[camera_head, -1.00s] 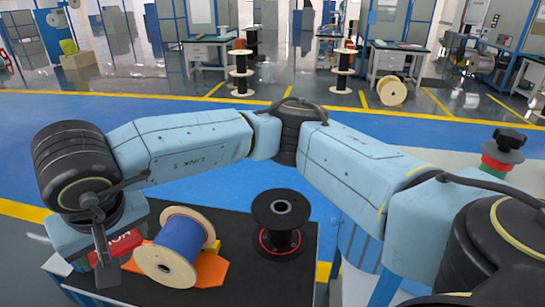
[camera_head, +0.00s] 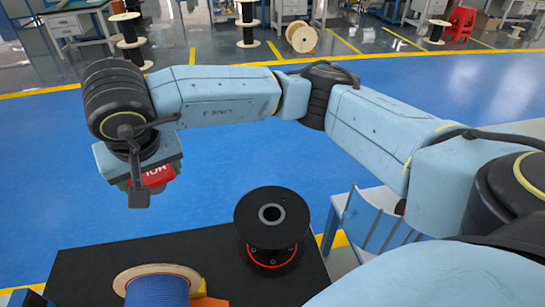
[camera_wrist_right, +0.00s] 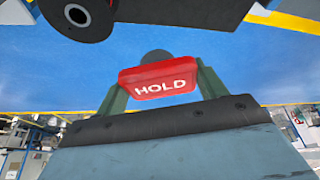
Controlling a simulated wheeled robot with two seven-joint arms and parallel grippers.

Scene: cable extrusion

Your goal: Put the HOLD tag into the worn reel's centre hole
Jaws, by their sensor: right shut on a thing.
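The red HOLD tag (camera_head: 152,175) is between the fingers of my right gripper (camera_head: 150,183), in the air left of and above the black table. In the right wrist view the HOLD tag (camera_wrist_right: 158,79) is gripped between my right gripper's two green fingers (camera_wrist_right: 160,90), with a dark round part behind it. A black reel (camera_head: 271,222) with a round centre hole and a red ring low down stands upright on the table. Its flange and hole show in the right wrist view (camera_wrist_right: 95,28), apart from the tag. I cannot tell whether it is the worn reel. My left gripper is out of view.
The black table top (camera_head: 85,268) is bare at left. A blue slatted object (camera_head: 378,222) stands right of it. Open blue floor lies beyond.

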